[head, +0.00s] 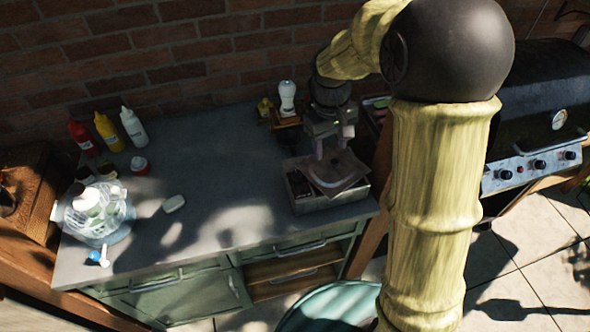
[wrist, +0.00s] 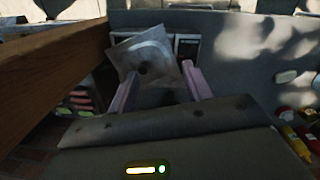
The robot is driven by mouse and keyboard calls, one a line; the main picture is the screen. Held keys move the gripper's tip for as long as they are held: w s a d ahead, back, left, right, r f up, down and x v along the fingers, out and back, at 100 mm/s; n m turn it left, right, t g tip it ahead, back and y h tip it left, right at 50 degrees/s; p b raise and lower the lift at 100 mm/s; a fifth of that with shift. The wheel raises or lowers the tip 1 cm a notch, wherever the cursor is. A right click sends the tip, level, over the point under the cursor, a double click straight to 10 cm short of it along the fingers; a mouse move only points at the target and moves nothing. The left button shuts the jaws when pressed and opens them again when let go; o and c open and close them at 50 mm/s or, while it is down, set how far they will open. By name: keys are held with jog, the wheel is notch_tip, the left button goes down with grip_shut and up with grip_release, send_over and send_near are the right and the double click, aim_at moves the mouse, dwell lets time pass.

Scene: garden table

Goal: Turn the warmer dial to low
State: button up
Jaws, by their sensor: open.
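I cannot single out a warmer dial with certainty. The only clear dials are dark knobs with red marks (head: 539,165) on the front panel of the black grill (head: 535,100), at the right of the head view. My gripper (head: 333,146) is open over a grey box (head: 333,201) on the counter, away from those knobs. A thin greyish sheet with a pale curved shape (head: 350,176) lies on the box. In the wrist view the sheet (wrist: 155,50) shows beyond and between the parted fingers (wrist: 160,90), with a dark round spot on it. Nothing is held between the fingers.
The grey counter (head: 225,180) has free room in its middle. A white shaker (head: 287,97) stands behind the box. A wooden beam (wrist: 50,75) crosses the wrist view.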

aim_at(297, 173)
jog(key=w+a+n+g+h, duration=0.1)
jog(key=w+a+n, duration=0.2)
jog(key=a, duration=0.4)
jog(key=w+a+n+g+h+b, duration=0.1)
jog(key=w+a+n+h, duration=0.1)
jog(key=w+a, duration=0.3)
jog(key=shift+w+a+n, duration=0.25)
jog(key=shift+a+n, duration=0.45)
jog(key=shift+a, duration=0.4)
jog(key=p+x, duration=0.3)
jog(key=x, duration=1.4)
jog(key=shift+s+d+f+p, duration=0.15)
jog(key=shift+d+p, duration=0.05)
jog(key=shift+p, duration=0.15)
jog(key=c, duration=1)
